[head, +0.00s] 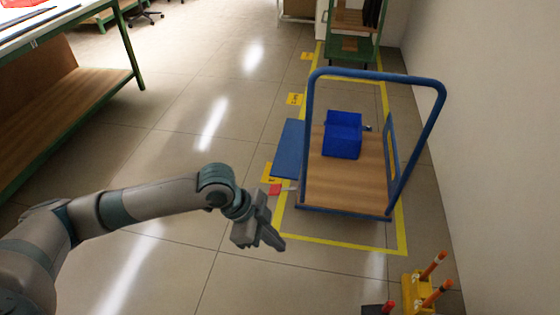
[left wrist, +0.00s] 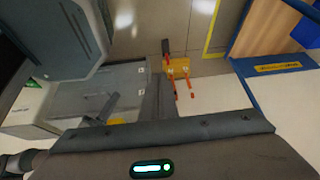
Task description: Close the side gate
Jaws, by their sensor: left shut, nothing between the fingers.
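A platform cart with a wooden deck (head: 345,185) and a blue push handle (head: 375,74) stands in the right half of the head view. A flat blue panel (head: 289,148), which looks like the side gate, sticks outward from the deck's left side, apparently swung down. The right side has an upright blue frame (head: 391,150). A small red tab (head: 275,190) lies by the deck's near left corner. My left gripper (head: 278,244) is shut and empty, in front of and left of that corner, apart from the cart. My right gripper is not in view.
A blue bin (head: 342,135) sits on the deck. Yellow floor tape (head: 340,244) surrounds the cart. A yellow holder with orange-tipped posts (head: 418,290) stands at front right. A wall is on the right, a green-framed bench (head: 130,45) on the left. The floor between is clear.

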